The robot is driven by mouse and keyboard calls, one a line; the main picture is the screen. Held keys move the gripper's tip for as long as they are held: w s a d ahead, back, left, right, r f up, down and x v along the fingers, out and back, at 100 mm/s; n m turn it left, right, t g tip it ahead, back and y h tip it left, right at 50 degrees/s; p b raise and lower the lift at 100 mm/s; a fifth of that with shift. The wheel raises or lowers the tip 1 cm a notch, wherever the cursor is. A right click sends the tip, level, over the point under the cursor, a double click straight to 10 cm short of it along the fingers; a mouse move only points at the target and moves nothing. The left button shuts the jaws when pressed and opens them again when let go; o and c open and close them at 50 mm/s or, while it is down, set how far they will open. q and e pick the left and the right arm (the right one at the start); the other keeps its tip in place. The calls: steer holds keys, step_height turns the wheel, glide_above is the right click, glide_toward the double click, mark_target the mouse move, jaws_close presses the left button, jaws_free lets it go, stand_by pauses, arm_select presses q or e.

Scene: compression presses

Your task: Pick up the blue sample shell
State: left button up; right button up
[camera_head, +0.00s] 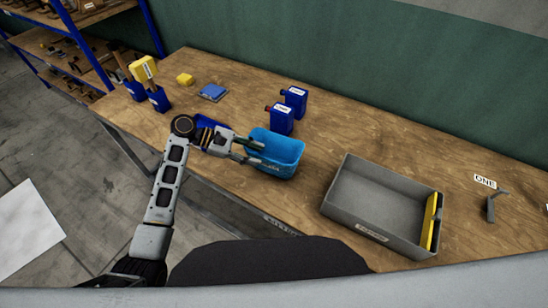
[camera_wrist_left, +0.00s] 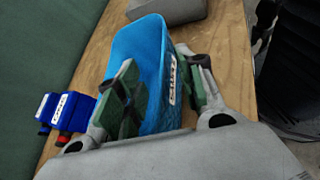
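The blue sample shell, a light blue open-topped bin with a white label (camera_head: 284,150), stands on the wooden bench near its front edge. It also shows in the left wrist view (camera_wrist_left: 150,45). My left gripper (camera_head: 250,151) is at the shell's left end. In the left wrist view my left gripper (camera_wrist_left: 165,90) has its two green-padded fingers spread apart, with part of the shell between them. One finger overlaps the shell's open side and the other lies by the labelled side. I cannot tell whether they touch it. My right gripper is not in view.
A grey tray (camera_head: 342,200) with a yellow piece (camera_head: 430,222) stands to the right. Two dark blue containers (camera_head: 279,120) stand behind the shell. A blue flat block (camera_head: 213,92), a yellow block (camera_head: 184,79) and yellow-topped blue holders (camera_head: 158,100) are at the far left. A grey bracket (camera_head: 492,207) stands far right.

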mark_target(267, 159)
arm_select(q)
steer(key=shift+d, duration=0.15)
steer(key=x, duration=0.1)
steer(key=p+x, duration=0.1)
steer(key=x, duration=0.1)
steer(key=shift+s+d+f, duration=0.1)
steer(key=shift+s, duration=0.15)
steer(key=shift+x, duration=0.85)
jaws_close()
